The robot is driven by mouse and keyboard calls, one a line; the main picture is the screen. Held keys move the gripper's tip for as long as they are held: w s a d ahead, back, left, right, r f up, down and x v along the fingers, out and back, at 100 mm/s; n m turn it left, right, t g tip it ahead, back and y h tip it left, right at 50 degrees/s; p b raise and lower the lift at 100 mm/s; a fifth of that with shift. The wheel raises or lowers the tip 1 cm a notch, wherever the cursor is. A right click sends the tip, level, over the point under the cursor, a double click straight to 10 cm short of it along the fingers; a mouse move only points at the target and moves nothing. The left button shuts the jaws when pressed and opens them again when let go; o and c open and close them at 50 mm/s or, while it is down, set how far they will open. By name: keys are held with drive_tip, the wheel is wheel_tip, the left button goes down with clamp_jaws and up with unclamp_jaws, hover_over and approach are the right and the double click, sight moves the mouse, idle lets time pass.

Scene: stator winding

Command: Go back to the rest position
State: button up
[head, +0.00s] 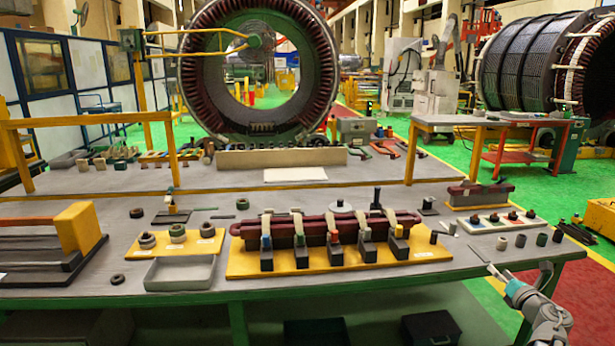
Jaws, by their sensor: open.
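My gripper (496,271) shows at the lower right, by the right front edge of the workbench (400,283). My arm with its teal ring reaches up to it from the bottom right corner. The gripper is small in this view. It is open, and I see nothing held in it. It is apart from the dark red bar (325,230) clamped on the yellow fixture plate (240,262) at the bench's middle.
A grey tray (180,273) and a yellow block (80,228) stand at left.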

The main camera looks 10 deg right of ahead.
drive_tip(key=w+a+f+m+g+h, duration=0.15)
drive_tip(key=a+m+h, duration=0.3)
drive_tip(key=m, duration=0.55)
drive_tip(key=w+a+m+g+h, duration=0.3)
drive_tip(key=m+h, duration=0.2)
drive_tip(key=m, duration=0.4)
drive_tip(key=s+a+f+m+g+y, duration=0.3)
drive_tip(key=a+f+m+g, duration=0.35)
drive_tip(key=a, duration=0.65)
drive_tip(key=s+a+f+m+g+y, duration=0.35)
drive_tip(key=a+f, duration=0.55)
drive_tip(key=a, duration=0.3)
drive_tip(key=s+a+f+m+g+y, duration=0.1)
drive_tip(key=s+a+g+y, duration=0.1)
drive_tip(key=s+a, duration=0.3)
drive_tip(key=s+a+f+m+g+y, duration=0.1)
drive_tip(key=s+a+g+y, duration=0.1)
drive_tip(key=a, duration=0.5)
wheel_tip(320, 180, up, 14)
drive_tip(key=p, duration=1.3)
drive_tip(key=shift+d+p, duration=0.25)
drive_tip(key=shift+p, duration=0.15)
